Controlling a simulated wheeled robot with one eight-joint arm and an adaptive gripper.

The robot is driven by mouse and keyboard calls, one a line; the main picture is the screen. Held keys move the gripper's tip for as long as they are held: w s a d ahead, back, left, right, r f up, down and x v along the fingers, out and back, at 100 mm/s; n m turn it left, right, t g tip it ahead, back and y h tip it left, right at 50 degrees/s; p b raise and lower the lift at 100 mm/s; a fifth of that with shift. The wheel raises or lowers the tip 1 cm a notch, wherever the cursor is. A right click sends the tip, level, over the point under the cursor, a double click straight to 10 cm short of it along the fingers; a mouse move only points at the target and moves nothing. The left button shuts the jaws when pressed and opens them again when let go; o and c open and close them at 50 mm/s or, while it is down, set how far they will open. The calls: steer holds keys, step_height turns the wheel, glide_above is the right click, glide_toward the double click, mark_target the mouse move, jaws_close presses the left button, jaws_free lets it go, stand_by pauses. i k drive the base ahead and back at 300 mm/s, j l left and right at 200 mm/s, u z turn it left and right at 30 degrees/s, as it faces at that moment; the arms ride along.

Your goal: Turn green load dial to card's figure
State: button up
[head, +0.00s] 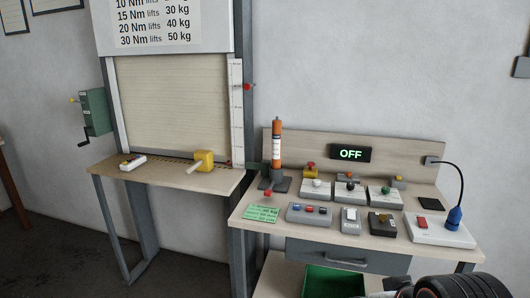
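A green card (262,213) with dark print lies at the front left of the right-hand workbench; its figures are too small to read. Three pale boxes with knobs stand in a row on this bench. The right-hand box carries a small greenish knob (385,190), which may be the green load dial; its setting is too small to read. Dark parts of my arm show at the bottom right corner. I see no gripper fingers.
A display (350,153) reads OFF. Switch boxes (309,213) and a white box with a blue plug (442,231) line the bench front. A shutter (173,105) and second table (160,175) stand left.

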mark_target(385, 190)
steer(key=i+j, duration=0.45)
steer(key=j, duration=0.3)
steer(key=i+l+z, duration=0.25)
steer(key=i, duration=0.2)
steer(key=i+z, duration=0.3)
steer(key=i, duration=0.2)
steer(key=j+u, duration=0.15)
steer(key=l+z, duration=0.15)
